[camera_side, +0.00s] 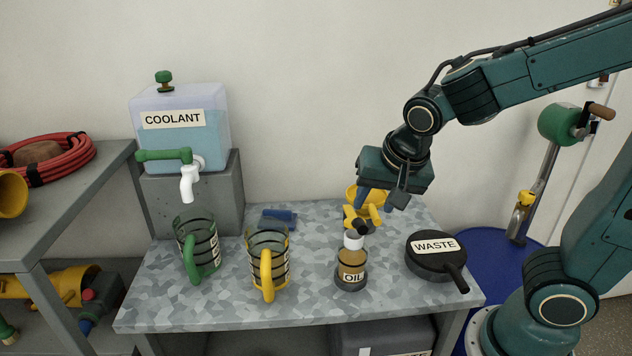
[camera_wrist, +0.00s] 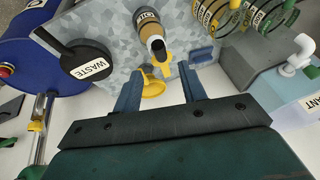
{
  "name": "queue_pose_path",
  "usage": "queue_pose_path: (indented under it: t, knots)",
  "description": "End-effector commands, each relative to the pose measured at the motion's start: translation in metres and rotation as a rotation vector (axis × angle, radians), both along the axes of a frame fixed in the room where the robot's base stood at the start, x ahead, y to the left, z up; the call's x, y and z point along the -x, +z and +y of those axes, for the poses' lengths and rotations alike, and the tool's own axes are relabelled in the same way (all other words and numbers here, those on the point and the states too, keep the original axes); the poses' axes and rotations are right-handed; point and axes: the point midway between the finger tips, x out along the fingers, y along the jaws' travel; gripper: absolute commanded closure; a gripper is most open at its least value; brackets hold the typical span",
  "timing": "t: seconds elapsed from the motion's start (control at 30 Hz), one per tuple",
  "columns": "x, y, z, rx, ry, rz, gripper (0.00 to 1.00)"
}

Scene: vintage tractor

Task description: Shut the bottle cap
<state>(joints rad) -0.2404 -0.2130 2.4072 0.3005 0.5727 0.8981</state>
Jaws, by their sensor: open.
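The oil bottle (camera_side: 351,268) stands upright on the patterned tabletop, with amber contents, an OIL label and a pale neck. In the side view my gripper (camera_side: 379,206) is above and behind the bottle, partly hiding the yellow parts.
A yellow cone-shaped part (camera_wrist: 152,90) shows between my fingers. The black WASTE pan (camera_side: 437,256) lies right of the bottle. Yellow-handled (camera_side: 267,275) and green-handled (camera_side: 199,253) mugs stand left. A small blue object (camera_side: 279,215) lies behind them. The COOLANT tank (camera_side: 181,137) stands at back left.

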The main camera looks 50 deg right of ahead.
Motion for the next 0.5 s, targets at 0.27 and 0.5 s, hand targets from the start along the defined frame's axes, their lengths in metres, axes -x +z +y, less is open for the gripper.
queue_pose_path:
  t: [0.27, 0.5]
  knots:
    - [0.014, 0.035, 0.007, -0.002, 0.003, -0.004, 0.59]
    - [0.022, 0.052, 0.010, -0.001, 0.002, -0.002, 0.59]
